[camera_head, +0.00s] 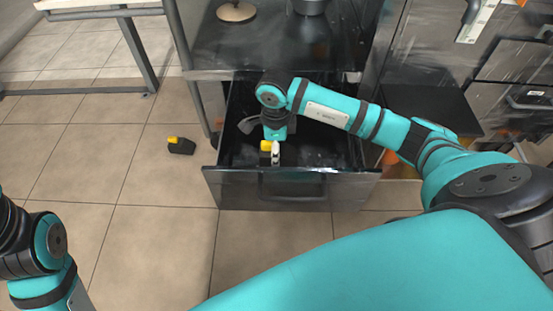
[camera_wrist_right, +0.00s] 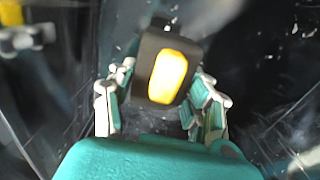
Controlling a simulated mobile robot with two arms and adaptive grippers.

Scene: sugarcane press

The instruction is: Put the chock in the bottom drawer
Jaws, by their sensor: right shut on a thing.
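The chock (camera_wrist_right: 167,75), a black block with a yellow face, sits between the fingers of my right gripper (camera_wrist_right: 158,100) in the right wrist view. In the head view my right gripper (camera_head: 273,150) reaches down over the open bottom drawer (camera_head: 318,187), with the chock's yellow part (camera_head: 265,146) showing beside the fingers. The gripper is shut on the chock. I cannot tell whether the chock touches the drawer floor. The drawer is dark, with a bar handle on its front. My left gripper is out of view; only part of the left arm shows at lower left.
A second black and yellow block (camera_head: 181,146) lies on the tiled floor left of the drawer. Above the drawer, a dark shelf (camera_head: 265,50) holds a round disc (camera_head: 236,12) and a metal pot (camera_head: 309,5). A cabinet stands at right. The floor at left is mostly clear.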

